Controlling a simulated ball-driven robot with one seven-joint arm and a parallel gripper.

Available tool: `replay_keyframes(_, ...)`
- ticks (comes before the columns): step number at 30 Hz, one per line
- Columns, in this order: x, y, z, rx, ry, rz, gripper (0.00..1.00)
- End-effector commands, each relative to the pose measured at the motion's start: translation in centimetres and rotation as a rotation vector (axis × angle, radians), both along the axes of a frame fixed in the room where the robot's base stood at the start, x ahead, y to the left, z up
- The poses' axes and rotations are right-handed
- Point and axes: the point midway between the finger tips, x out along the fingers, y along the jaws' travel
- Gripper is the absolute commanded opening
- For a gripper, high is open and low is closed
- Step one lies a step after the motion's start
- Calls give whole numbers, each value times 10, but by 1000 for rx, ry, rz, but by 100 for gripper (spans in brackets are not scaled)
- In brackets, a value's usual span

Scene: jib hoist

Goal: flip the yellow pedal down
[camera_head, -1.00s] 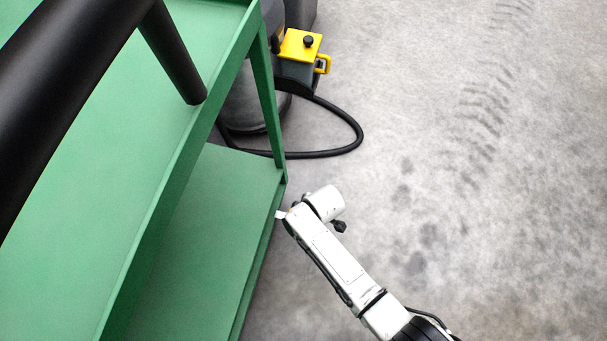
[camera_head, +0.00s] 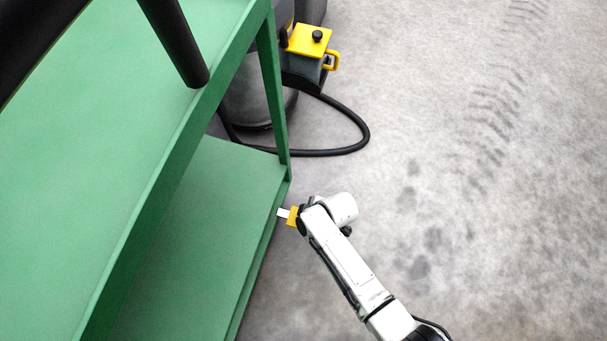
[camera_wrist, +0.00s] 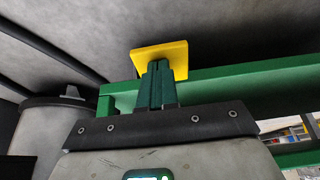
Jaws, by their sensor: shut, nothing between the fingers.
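The yellow pedal (camera_head: 293,216) shows as a small yellow block beside the green cart's lower shelf edge, with a short white piece on its left. In the wrist view the yellow pedal (camera_wrist: 160,57) is a tilted flat plate just beyond my fingertips. My gripper (camera_wrist: 157,68) is shut and empty, its two dark green fingers side by side and overlapping the pedal in the picture. I cannot tell whether they touch it. In the head view my white arm's end is right next to the pedal, and the fingers are hidden there.
The green cart (camera_head: 200,229) fills the left side. Behind it stands a dark machine with a yellow box (camera_head: 309,40) bearing a black knob and a yellow handle. A black hose (camera_head: 366,134) loops on the floor. The concrete floor (camera_head: 480,200) at the right is clear.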

Motion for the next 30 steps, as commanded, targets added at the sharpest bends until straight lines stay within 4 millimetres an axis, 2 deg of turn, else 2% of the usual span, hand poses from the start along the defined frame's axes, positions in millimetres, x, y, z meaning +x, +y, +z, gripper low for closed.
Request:
replay_keyframes(1, -1, -3, -7, 27, -7, -5, 0)
replay_keyframes(10, -3, -7, -27, 225, -80, -3, 0)
replay_keyframes(30, -3, -6, -40, 217, -77, 1, 0)
